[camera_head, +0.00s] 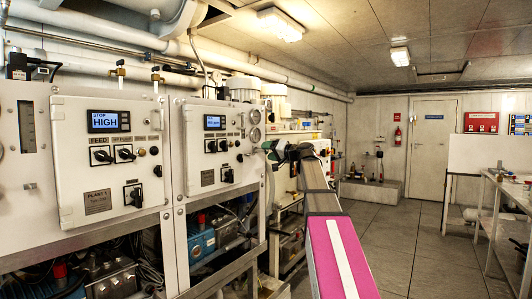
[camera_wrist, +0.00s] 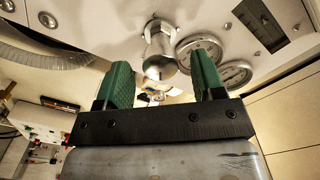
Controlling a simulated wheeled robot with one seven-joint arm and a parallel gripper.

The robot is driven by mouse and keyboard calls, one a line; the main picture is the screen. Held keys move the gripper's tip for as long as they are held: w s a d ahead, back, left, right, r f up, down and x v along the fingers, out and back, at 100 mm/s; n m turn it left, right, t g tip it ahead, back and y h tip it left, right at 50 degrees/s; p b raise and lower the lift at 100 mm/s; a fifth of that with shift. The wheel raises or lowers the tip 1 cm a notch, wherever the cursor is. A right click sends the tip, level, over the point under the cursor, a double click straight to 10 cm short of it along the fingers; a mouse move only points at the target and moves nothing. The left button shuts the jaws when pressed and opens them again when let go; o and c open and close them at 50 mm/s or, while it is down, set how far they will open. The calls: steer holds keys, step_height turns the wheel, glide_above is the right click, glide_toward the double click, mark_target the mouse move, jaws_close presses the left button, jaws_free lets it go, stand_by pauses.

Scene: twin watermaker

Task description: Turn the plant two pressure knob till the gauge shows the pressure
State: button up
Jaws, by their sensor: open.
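In the wrist view, a shiny metal knob (camera_wrist: 160,52) sticks out of the white panel. My gripper (camera_wrist: 161,72) is open, with one green finger on each side of the knob's near end. I see gaps on both sides, and cannot tell how deep the knob sits between the fingers. Two round gauges, an upper one (camera_wrist: 203,44) partly behind the right finger and a lower one (camera_wrist: 237,74), sit beside it; their readings are too small to tell. In the head view, my gripper (camera_head: 271,149) is at the right edge of the second plant panel (camera_head: 207,165), near the gauges (camera_head: 254,116).
The plant one panel (camera_head: 96,210) with its display and switches stands at the left. Pipes and pumps fill the space below. A metal shelf (camera_head: 497,215) stands at the right, and the floor (camera_head: 415,240) between is clear.

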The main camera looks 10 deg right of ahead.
steer(key=v, duration=0.8)
steer(key=shift+s+d, duration=0.2)
steer(key=shift+s, duration=0.1)
steer(key=s+a+f+g+h, duration=0.2)
steer(key=f, duration=1)
steer(key=s+a+f+m+g+h, duration=0.1)
steer(key=a+f+g+h, duration=0.15)
steer(key=f, duration=1.05)
steer(key=s+a+f+g+h, duration=0.2)
steer(key=a+f, duration=0.1)
steer(key=f, duration=0.9)
steer(key=s+f+g+h, duration=0.3)
steer(key=s+f, duration=0.7)
steer(key=f, duration=0.3)
steer(key=s+f+n+g+h, duration=0.1)
steer(key=s+f+g+h, duration=0.2)
steer(key=s+f, duration=0.7)
step_height(320, 180, down, 4)
steer(key=shift+a+r, duration=0.1)
steer(key=shift+a, duration=0.3)
